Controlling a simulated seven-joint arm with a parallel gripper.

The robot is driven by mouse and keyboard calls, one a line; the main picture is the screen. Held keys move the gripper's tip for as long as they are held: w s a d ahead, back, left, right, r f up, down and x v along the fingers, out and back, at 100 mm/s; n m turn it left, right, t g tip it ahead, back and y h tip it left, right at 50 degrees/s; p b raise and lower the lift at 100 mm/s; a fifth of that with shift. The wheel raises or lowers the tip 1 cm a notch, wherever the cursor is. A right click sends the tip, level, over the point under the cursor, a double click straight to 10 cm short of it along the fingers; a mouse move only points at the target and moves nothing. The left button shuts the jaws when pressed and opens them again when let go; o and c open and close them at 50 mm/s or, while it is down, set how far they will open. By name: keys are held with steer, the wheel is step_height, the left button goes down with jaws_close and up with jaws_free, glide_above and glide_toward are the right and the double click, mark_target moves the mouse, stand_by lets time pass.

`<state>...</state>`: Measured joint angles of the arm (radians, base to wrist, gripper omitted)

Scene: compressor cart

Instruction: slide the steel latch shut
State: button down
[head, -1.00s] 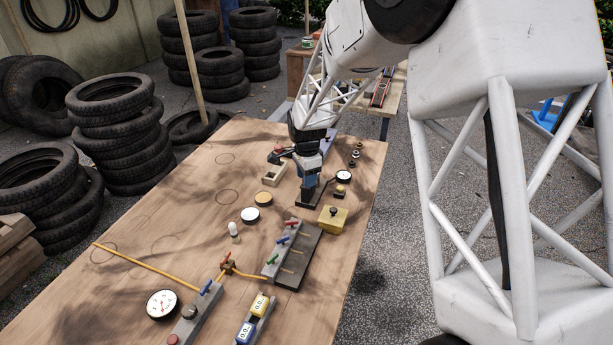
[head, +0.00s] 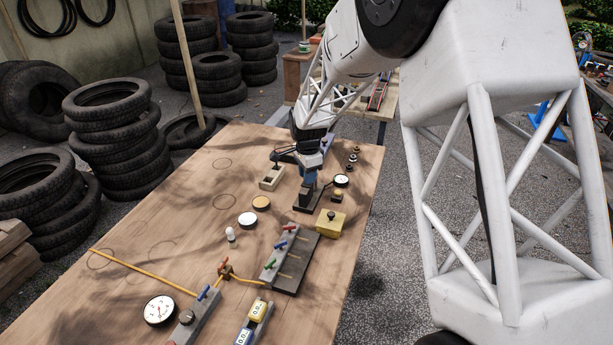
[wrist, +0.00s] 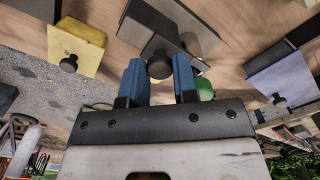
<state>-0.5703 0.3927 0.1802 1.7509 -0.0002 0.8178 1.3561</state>
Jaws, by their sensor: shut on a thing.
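My gripper (wrist: 160,80) has two blue fingers, one on each side of a dark round knob (wrist: 159,67). The knob stands on a dark grey latch piece (wrist: 172,25) in the wrist view, and the fingers are closed on it. In the head view my gripper (head: 306,196) points down over the far right part of the table, at a dark base plate (head: 298,208). The gripper hides most of the latch there, and I cannot tell how far its bar is slid.
A yellow box (head: 331,222) with a black knob stands just nearer than my gripper. A pale open box (head: 271,178) is left of it. A dark board with coloured levers (head: 291,262) lies closer. Bare wood is on the table's left (head: 180,200).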

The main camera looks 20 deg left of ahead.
steer(key=c, duration=0.9)
jaws_free()
steer(key=shift+r, duration=0.15)
steer(key=shift+r, duration=3.8)
